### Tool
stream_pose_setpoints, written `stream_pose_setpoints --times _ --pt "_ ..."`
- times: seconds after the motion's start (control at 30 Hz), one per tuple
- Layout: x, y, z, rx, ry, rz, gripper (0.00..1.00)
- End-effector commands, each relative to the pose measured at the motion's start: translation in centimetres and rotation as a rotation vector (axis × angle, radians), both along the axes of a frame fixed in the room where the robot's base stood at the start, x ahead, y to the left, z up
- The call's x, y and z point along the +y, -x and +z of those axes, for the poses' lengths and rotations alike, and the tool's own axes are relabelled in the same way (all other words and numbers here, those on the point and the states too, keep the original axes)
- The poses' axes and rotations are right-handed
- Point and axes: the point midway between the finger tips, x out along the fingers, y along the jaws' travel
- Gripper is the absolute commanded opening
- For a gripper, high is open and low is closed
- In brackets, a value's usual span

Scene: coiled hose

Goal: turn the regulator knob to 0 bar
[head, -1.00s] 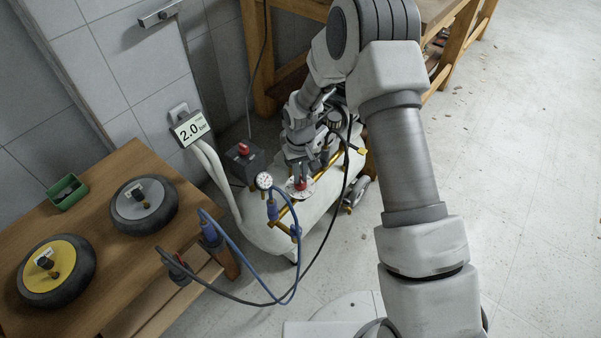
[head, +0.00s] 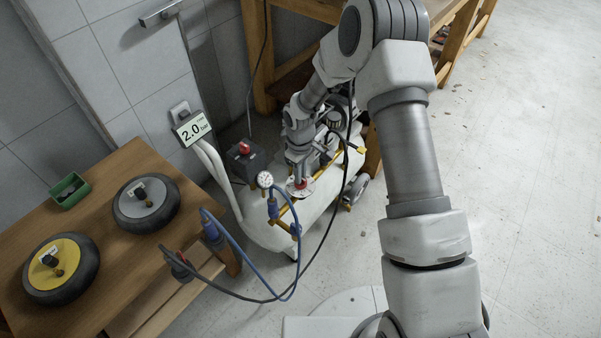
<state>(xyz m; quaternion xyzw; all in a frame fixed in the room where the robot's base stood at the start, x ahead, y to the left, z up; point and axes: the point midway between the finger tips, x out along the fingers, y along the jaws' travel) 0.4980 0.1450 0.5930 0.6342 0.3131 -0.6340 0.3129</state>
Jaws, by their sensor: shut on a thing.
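The red regulator knob (head: 300,184) sits on a pale round dial plate on top of the white compressor tank (head: 320,212). My gripper (head: 299,178) comes down on the knob from above and is shut on it, hiding most of it. The dial's marks are too small to read.
A blue hose (head: 240,263) and a dark cable (head: 330,240) hang between the compressor and the wooden table (head: 150,255) at left. Two wheels (head: 146,203) lie on that table. A black box with a red button (head: 244,152) stands behind the gauge.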

Motion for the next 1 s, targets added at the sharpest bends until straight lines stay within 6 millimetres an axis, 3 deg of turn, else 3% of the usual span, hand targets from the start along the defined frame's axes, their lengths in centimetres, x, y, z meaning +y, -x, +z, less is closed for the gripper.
stream_pose_setpoints --times 0.4,0.43,0.57,0.87,1.0 --pt "0.0 0.1 -0.1 0.003 0.002 0.009 0.0" --pt "0.0 0.1 -0.1 0.003 0.002 0.009 0.19" --pt "0.0 0.1 -0.1 0.002 0.001 0.008 0.43" --pt "0.0 0.0 0.1 0.001 0.001 0.007 0.44" --pt "0.0 -0.1 1.3 -0.003 0.0 0.006 0.44"
